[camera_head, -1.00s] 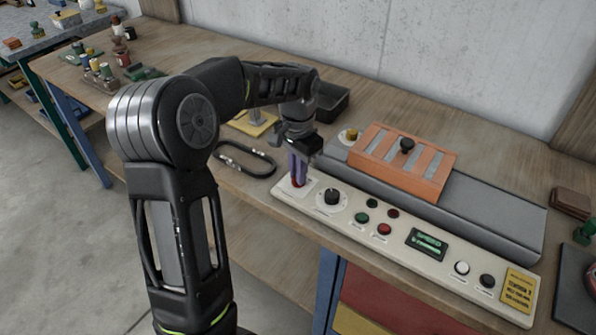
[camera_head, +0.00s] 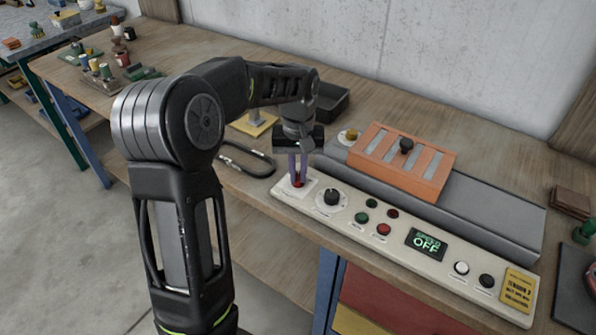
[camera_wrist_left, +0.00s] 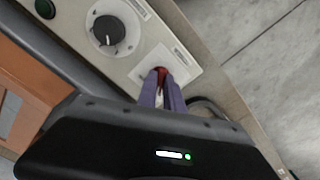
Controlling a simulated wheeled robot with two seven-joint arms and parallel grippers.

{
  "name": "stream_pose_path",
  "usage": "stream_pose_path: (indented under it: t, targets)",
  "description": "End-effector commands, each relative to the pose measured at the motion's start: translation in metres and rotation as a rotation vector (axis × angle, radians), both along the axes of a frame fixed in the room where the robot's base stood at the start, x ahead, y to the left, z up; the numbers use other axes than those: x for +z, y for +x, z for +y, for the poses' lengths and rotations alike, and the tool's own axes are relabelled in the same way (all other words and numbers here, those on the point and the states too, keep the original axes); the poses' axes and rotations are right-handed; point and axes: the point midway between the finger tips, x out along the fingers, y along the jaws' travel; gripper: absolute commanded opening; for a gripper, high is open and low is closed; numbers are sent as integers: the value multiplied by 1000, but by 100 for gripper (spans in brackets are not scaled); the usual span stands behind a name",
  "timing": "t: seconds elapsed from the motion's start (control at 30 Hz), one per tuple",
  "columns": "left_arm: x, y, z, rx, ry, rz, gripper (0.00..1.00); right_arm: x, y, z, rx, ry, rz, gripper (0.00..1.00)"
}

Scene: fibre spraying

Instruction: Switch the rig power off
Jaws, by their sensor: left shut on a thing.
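The cream control panel (camera_head: 402,237) lies along the front of the bench. A red power switch (camera_head: 298,184) sits at its left end on a white plate, mostly hidden by my fingers. My left gripper (camera_head: 298,178) reaches down from above with its purple fingers shut on the red switch. In the left wrist view, the red switch (camera_wrist_left: 160,71) shows between the fingertips (camera_wrist_left: 162,80). The panel's display (camera_head: 427,242) reads "SPEED OFF" in green. My right gripper is not in view.
A black dial (camera_head: 332,197) stands just right of the switch, then green and red buttons (camera_head: 384,229). An orange slotted cover (camera_head: 402,162) sits on the grey bed behind. A black oval loop (camera_head: 246,158) lies left of the panel.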

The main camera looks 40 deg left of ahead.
Motion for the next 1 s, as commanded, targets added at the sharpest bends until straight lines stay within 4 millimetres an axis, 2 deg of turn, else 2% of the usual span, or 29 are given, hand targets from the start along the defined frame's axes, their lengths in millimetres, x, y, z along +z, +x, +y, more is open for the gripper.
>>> stream_pose_path:
  t: [0.57, 0.6, 0.8, 1.0]
  targets:
    - [1, 1, 0, 43, 0, -2, 0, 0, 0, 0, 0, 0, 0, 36]
    - [1, 1, 0, 43, 1, -3, 14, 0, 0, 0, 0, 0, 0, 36]
    - [0, 0, 0, 42, 0, -1, 30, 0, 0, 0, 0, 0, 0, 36]
    - [0, 0, 0, 41, 0, -1, 33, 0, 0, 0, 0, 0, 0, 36]
